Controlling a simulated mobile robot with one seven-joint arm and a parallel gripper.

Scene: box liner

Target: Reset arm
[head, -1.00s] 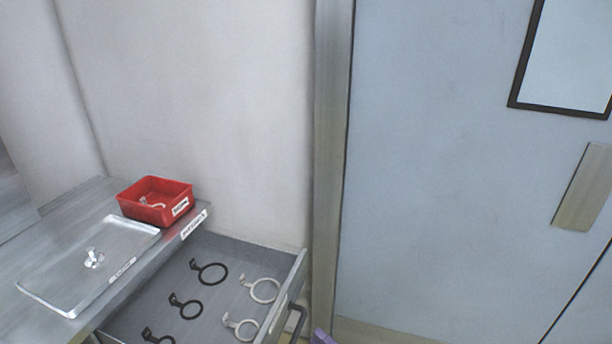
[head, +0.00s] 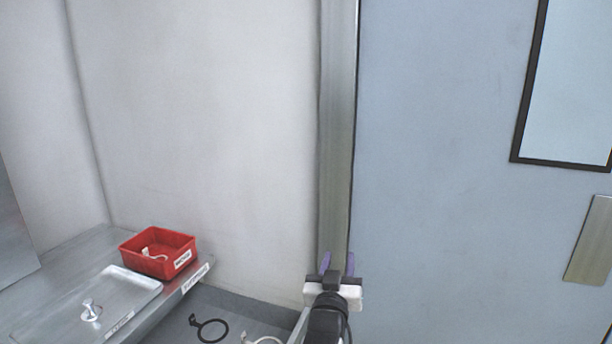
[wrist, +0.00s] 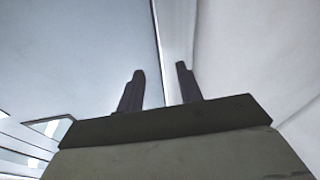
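A red bin (head: 158,255) with a pale item inside stands on the metal counter at left. A blue-grey door (head: 440,180) fills the right.

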